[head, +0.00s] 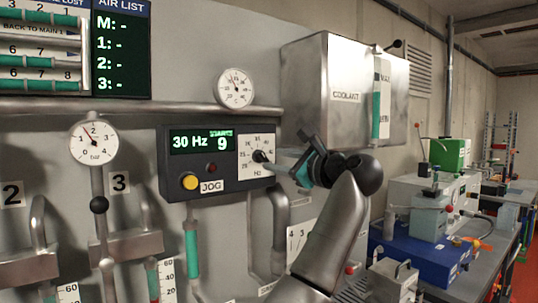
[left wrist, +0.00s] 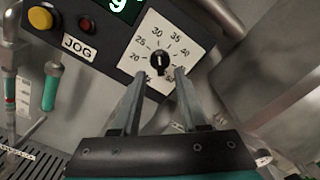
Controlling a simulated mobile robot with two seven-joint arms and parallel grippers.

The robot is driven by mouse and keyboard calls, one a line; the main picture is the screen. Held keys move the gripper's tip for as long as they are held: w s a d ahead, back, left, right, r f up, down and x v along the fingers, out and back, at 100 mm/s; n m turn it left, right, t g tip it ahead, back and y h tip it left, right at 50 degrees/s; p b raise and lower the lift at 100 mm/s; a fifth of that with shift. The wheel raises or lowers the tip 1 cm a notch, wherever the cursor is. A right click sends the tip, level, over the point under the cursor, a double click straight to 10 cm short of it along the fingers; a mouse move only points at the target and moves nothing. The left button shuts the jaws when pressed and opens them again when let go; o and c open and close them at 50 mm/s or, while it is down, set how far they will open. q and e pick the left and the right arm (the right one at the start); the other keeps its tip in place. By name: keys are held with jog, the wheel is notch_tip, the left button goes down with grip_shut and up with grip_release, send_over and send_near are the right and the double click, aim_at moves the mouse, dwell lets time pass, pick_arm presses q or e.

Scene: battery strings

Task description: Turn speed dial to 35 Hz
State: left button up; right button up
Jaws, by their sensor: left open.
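The speed dial is a small black knob (head: 259,156) on a white scale plate on the dark control panel. In the left wrist view the knob (left wrist: 159,62) shows a light mark, with scale numbers including 20, 25, 30, 35 and 40 around it. The panel display (head: 190,142) reads 30 Hz in green. My left gripper (head: 287,160) is just right of the dial, facing it. In the left wrist view its two fingers (left wrist: 158,80) are apart, below and to either side of the knob, with nothing held. Contact with the knob cannot be told.
On the same panel are a yellow button (head: 190,182), a red button (head: 211,168) and a JOG label. A metal coolant box (head: 330,90) juts out at upper right. A pipe (head: 278,215) runs below the panel. Round gauges (head: 94,142) are at left.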

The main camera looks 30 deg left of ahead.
aim_at(265, 157)
pick_arm(q)
jog(key=shift+p+x, duration=0.3)
jog(key=shift+x, duration=1.6)
jog(key=shift+c, duration=0.4)
grip_shut()
